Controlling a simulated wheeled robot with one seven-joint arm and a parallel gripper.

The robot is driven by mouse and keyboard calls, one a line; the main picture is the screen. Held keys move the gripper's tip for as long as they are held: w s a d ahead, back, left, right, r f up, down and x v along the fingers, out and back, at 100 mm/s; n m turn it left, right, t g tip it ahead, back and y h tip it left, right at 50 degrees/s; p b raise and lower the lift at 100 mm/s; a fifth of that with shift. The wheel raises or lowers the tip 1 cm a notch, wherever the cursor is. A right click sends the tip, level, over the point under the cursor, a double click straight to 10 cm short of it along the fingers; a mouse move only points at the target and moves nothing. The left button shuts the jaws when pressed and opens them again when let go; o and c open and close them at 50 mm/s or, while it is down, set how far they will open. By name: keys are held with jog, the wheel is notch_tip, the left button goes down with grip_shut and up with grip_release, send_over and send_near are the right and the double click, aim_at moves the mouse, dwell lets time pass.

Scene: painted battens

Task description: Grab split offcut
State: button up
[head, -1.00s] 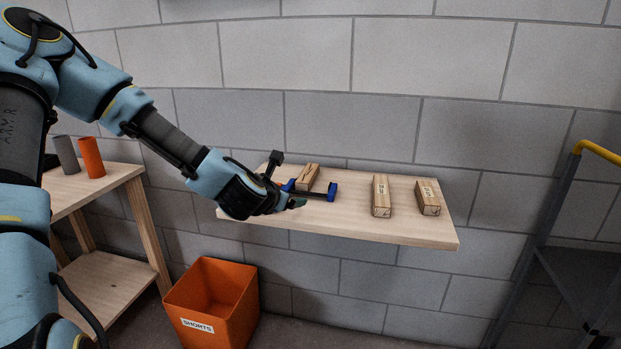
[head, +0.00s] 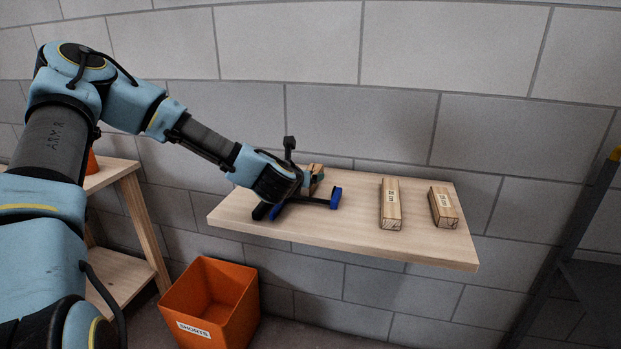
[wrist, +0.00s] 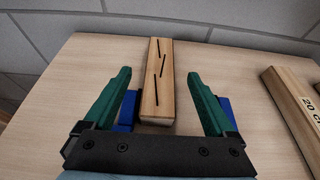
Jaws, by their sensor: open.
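The split offcut (wrist: 157,85) is a short wooden block with several dark cracks along its top. It lies on the wooden shelf (head: 350,235). In the wrist view it sits between the two green fingers of my open gripper (wrist: 160,100), with a gap on each side. In the head view the offcut (head: 317,172) is mostly hidden behind my gripper (head: 318,190). Blue parts show beside the block, low near the fingers.
Two labelled wooden blocks lie to the right on the shelf, a longer one (head: 390,205) and a shorter one (head: 442,207). An orange bin (head: 212,305) marked SHORTS stands on the floor below. A grey block wall is behind the shelf.

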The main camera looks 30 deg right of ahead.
jog(key=shift+p+x, duration=1)
jog(key=shift+x, duration=1.6)
jog(key=shift+f, duration=0.1)
grip_shut()
